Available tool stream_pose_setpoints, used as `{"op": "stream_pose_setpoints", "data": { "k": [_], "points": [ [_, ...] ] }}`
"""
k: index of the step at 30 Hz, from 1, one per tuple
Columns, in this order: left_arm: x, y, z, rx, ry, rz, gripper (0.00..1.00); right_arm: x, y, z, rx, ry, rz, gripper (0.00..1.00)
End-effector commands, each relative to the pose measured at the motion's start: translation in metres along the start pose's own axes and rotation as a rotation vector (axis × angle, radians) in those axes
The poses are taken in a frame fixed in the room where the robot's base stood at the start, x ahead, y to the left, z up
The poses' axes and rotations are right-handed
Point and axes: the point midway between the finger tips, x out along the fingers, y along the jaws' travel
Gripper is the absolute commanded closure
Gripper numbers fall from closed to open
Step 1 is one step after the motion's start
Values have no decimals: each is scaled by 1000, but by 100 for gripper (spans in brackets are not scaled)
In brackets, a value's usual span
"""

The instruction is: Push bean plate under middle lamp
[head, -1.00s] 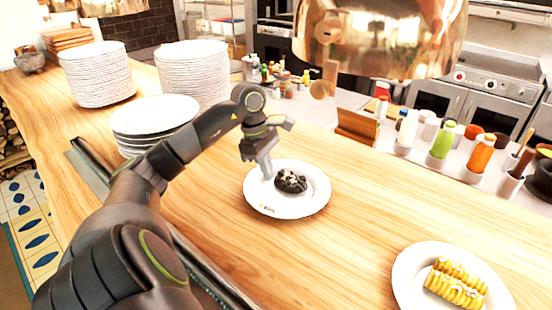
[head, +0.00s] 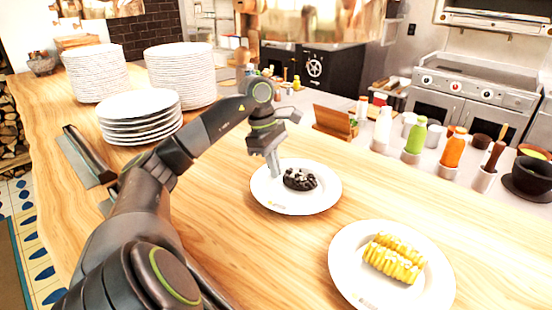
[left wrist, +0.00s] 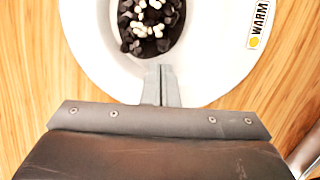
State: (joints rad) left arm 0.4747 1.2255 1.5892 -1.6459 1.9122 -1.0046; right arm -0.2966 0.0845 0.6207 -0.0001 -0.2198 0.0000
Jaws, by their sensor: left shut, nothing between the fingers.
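The bean plate (head: 295,203) is a white plate with a dark heap of beans (head: 300,179) topped with pale bits. It lies on the wooden counter in the middle of the head view. My left gripper (head: 273,172) is shut and empty, pointing down at the plate's left inner side, beside the beans. In the left wrist view the shut fingertips (left wrist: 161,88) overlap the plate's near rim (left wrist: 110,75), and a "WARM" label (left wrist: 259,22) shows on the rim. I cannot tell if they touch. A copper lamp (head: 310,20) hangs at the top, partly cut off. My right gripper is not in view.
A plate of corn (head: 345,262) lies to the right front on the counter (head: 225,235). A low plate stack (head: 140,118) and two tall stacks (head: 97,75) stand at the left. Bottles (head: 415,138) and a wooden holder (head: 335,122) stand beyond the counter.

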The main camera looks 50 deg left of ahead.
Motion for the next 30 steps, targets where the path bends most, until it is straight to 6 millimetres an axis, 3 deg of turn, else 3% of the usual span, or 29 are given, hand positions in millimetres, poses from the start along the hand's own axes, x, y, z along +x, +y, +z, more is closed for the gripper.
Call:
{"op": "stream_pose_setpoints", "data": {
  "k": [8,17,21,30],
  "points": [
    [-4,0,0,-1,1,1,100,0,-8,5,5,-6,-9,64],
    [-53,1,-1,0,-2,5,100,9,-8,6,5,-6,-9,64],
    [-70,0,-1,0,-2,0,100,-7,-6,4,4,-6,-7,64],
    [-75,0,-2,1,-3,0,100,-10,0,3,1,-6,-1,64]
  ]
}}
